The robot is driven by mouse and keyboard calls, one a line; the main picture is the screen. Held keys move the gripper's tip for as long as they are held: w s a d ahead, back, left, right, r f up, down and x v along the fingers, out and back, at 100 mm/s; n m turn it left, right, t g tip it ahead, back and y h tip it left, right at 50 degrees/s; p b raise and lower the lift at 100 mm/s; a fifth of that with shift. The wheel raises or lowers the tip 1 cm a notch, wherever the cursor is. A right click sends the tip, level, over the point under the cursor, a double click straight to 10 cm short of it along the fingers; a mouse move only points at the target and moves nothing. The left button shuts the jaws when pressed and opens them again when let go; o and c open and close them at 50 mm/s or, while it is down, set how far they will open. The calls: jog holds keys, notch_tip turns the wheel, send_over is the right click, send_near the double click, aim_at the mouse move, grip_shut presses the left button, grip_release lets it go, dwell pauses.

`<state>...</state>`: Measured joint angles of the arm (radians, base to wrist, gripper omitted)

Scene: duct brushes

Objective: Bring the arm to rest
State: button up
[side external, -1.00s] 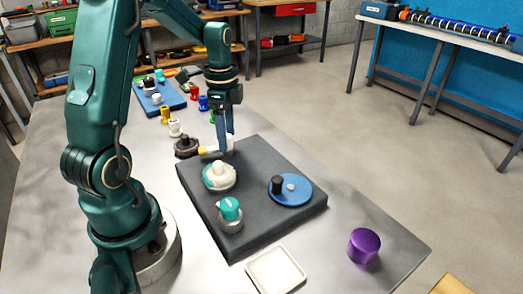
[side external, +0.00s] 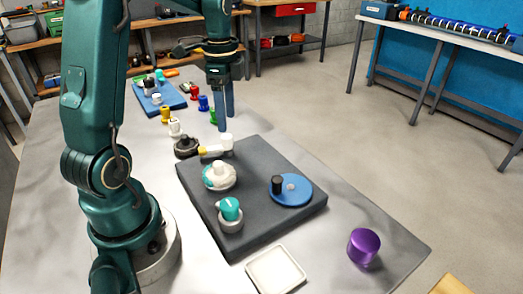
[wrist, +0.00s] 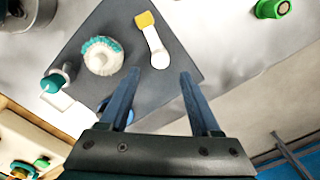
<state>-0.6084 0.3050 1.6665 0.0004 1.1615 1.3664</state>
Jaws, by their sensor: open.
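My gripper (side external: 223,112) is open and empty, raised above the far corner of the dark grey block (side external: 255,218). Its two blue fingers (wrist: 157,88) stand apart in the wrist view, with nothing between them. A white piece with a yellow end (side external: 218,147) lies on the block's far corner below the fingers; it also shows in the wrist view (wrist: 155,45). A white and teal round brush (side external: 219,177), a teal-topped piece (side external: 230,213) and a blue disc with a black knob (side external: 298,190) are also on the block. In the wrist view my gripper partly hides the disc.
A purple cylinder (side external: 363,246) and a shallow white tray (side external: 275,271) stand at the table's near side. A dark round piece (side external: 187,147), coloured spools (side external: 203,103) and a blue tray (side external: 160,104) stand at the far left.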

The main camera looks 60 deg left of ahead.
jog(key=s+d+r+m+t, duration=0.1)
jog(key=s+d+r+t, duration=0.15)
jog(key=d+r, duration=0.6)
jog(key=s+d+f+n+t, duration=0.1)
jog(key=s+d+n, duration=0.1)
jog(key=n, duration=0.1)
jog(key=s+d+f+n+t, duration=0.1)
jog(key=s+d+f+n, duration=0.1)
jog(key=d+n, duration=0.1)
jog(key=s+d+f+n+t, duration=0.1)
jog(key=s+d+n, duration=0.2)
jog(key=shift+d+f, duration=0.15)
jog(key=shift+f, duration=0.2)
jog(key=shift+r+n, duration=0.1)
jog(key=shift+n, duration=0.2)
